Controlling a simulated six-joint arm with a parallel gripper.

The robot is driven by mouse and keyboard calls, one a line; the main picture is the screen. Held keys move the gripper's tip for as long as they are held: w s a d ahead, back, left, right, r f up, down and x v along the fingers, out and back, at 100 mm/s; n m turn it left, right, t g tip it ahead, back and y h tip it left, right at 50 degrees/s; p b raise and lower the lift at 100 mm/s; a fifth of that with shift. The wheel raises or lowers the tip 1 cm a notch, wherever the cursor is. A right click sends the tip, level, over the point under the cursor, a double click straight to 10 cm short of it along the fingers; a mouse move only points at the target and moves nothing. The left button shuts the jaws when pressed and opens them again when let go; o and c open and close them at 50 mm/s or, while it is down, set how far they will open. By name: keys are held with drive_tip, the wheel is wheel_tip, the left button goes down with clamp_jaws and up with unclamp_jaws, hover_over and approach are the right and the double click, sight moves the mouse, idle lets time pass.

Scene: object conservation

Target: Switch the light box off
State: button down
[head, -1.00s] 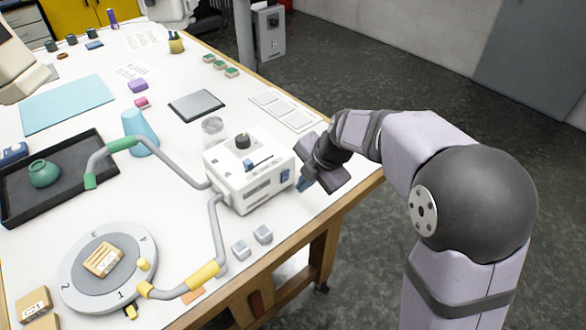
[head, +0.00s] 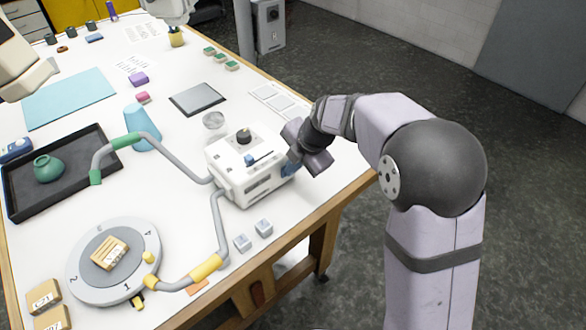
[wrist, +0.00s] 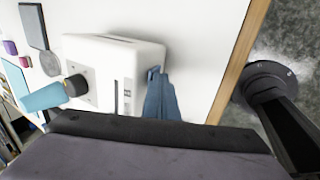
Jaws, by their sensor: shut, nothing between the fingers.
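The light box (head: 232,160) is a white box with a black knob and a blue slider on top, and two grey gooseneck arms. It stands near the table's right edge. A blue switch on its right end face shows partly in the wrist view (wrist: 153,73), mostly covered by my fingers. My gripper (head: 290,169) is shut and empty, its blue fingertips at that end face, at or against the switch. I cannot tell for sure if they touch, or which way the switch is set. The wrist view shows the shut fingers (wrist: 160,98) beside the box (wrist: 115,58).
A round numbered turntable (head: 82,279) with a wooden block stands at the front left. A dark tray (head: 90,186) holds a green pot. A blue cone (head: 141,128) stands behind the gooseneck.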

drive_tip(key=shift+w+a, duration=0.1)
drive_tip(key=shift+r, duration=0.15)
drive_tip(key=shift+r+p, duration=0.4)
drive_tip(key=shift+r, duration=0.3)
idle(0.3)
drive_tip(key=b+v, duration=0.5)
drive_tip(key=v, duration=0.6)
drive_tip(key=shift+s+d+r, duration=0.2)
drive_tip(key=shift+s+d, duration=0.2)
